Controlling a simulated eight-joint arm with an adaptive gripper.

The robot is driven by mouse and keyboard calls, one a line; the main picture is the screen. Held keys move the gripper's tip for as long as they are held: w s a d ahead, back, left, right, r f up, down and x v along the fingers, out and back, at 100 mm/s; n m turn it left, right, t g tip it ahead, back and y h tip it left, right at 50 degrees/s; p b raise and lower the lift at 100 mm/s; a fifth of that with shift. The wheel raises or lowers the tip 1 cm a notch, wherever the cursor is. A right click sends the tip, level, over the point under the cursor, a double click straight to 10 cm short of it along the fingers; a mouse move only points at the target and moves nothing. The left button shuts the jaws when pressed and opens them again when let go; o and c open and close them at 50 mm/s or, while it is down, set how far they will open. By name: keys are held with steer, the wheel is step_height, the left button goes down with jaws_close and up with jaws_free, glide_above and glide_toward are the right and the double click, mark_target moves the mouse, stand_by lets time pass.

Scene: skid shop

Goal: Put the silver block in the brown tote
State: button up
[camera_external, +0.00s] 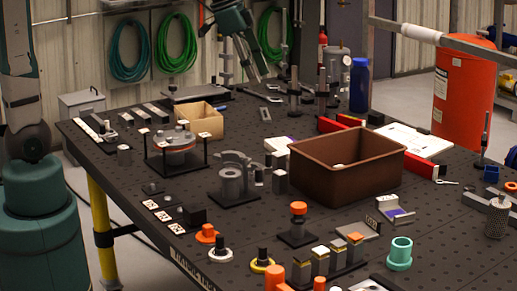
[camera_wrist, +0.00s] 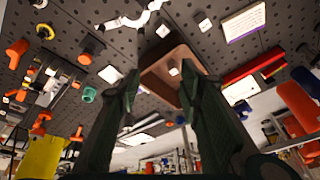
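The brown tote (camera_external: 345,182) stands open-topped on the table, right of centre. A small pale block top (camera_external: 339,167) shows inside it, with its lower part hidden by the near wall. In the wrist view the tote (camera_wrist: 157,88) lies beyond my fingers, and a pale, silvery block (camera_wrist: 173,69) shows within its rim. Several small silver-grey blocks also stand outside, including one left of the tote (camera_external: 280,181) and one near the left edge (camera_external: 125,155). My gripper (camera_external: 245,72) is raised above the far side of the table. Its fingers (camera_wrist: 160,88) are apart with nothing between them.
A clamp on a cylinder (camera_external: 232,182) stands left of the tote. A cardboard box (camera_external: 200,121) and a black-framed fixture (camera_external: 176,155) are farther left. Red bars (camera_external: 420,165) and a white sheet (camera_external: 415,140) lie behind the tote. Orange-topped parts (camera_external: 298,222) stand in front.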

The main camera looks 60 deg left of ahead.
steer(key=s+a+n+t, duration=0.1)
steer(key=s+n, duration=0.2)
steer(key=s, duration=0.5)
steer(key=s+a+f+n+t+y, duration=0.1)
steer(key=s+a+n, duration=0.1)
steer(key=s, duration=0.7)
steer(key=s+a+f+n+t+y, duration=0.1)
steer(key=s+a+n, duration=0.1)
steer(key=s, duration=0.6)
steer(key=shift+s+a+f+n+t, duration=0.25)
steer(key=shift+s+n+t, duration=0.05)
steer(key=shift+n, duration=0.5)
